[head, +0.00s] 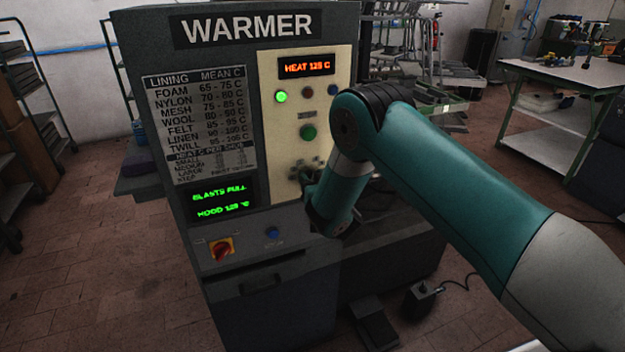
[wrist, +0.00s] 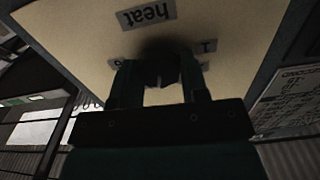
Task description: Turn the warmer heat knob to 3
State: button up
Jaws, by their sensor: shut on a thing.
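The warmer (head: 255,30) is a dark cabinet with a cream control panel (head: 285,130). In the wrist view the heat knob (wrist: 160,52) is a dark round shape below the upside-down "heat" label (wrist: 148,15). My gripper (wrist: 160,75) is shut on the knob, with one finger on each side. A "1" mark (wrist: 207,47) and a "6" mark (wrist: 118,63) show beside it; the other marks and the knob's pointer are hidden or too dark to read. In the head view my arm covers the knob.
The panel has a red display (head: 307,65) reading HEAT 125 C, a lit green lamp (head: 281,97) and a green button (head: 308,132). A green display (head: 222,202) sits lower left, above a red switch (head: 221,248) and a blue button (head: 272,233). A pedal (head: 374,325) is on the floor.

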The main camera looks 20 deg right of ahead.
jog(key=shift+a+n+b, duration=0.1)
jog(key=shift+n+b, duration=0.85)
jog(key=shift+n, duration=2.25)
jog(key=o, duration=0.9)
